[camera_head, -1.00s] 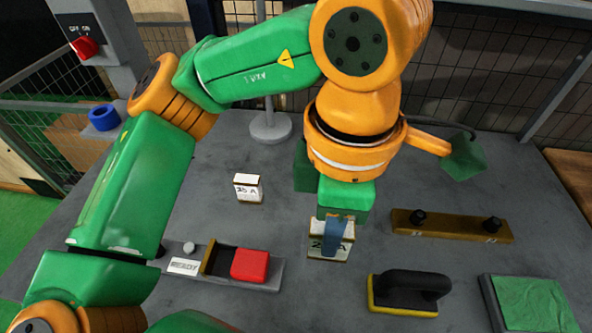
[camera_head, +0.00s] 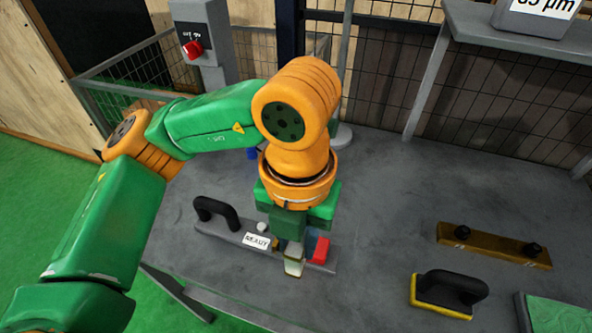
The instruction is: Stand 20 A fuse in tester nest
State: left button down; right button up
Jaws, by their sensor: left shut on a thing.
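My left gripper (camera_head: 292,243) points down and is shut on a white fuse with tan ends (camera_head: 293,266). Its rating cannot be read now; earlier the held fuse showed a "20" label. The tester (camera_head: 232,232) is a grey bar with a black handle, a white knob, a label and a red block (camera_head: 320,251). The fuse is in front of the tester's nest area, just left of the red block, looking slightly tilted. The gripper and fuse hide the nest, so I cannot tell whether the fuse touches it. My right gripper is out of view.
A brown bar with two black knobs (camera_head: 492,246) and a black-handled yellow-edged block (camera_head: 447,292) lie to the right. A green pad (camera_head: 555,312) is at the lower right corner. The 25 A fuse seen earlier is not visible.

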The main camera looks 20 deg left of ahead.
pick_arm(q)
jog(key=w+a+f, duration=0.1)
jog(key=w+f, duration=0.1)
jog(key=f, duration=0.1)
jog(key=w+a+f+p, duration=0.1)
jog(key=w+f, duration=0.2)
jog(key=f, duration=0.1)
jog(key=w+a+f+p, duration=0.1)
jog(key=w+f, duration=0.1)
jog(key=f, duration=0.1)
jog(key=shift+w+a+f, duration=0.2)
jog(key=shift+w+a, duration=0.1)
jog(key=shift+a, duration=0.05)
jog(key=shift+f, duration=0.1)
jog(key=c, duration=1.1)
grip_release()
jog(key=shift+s+f+b, duration=0.1)
jog(key=shift+b, duration=0.2)
jog(key=o, duration=0.4)
jog(key=shift+o, duration=0.2)
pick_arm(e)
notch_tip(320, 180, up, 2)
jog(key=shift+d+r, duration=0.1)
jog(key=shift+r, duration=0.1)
pick_arm(q)
jog(key=shift+r, duration=0.2)
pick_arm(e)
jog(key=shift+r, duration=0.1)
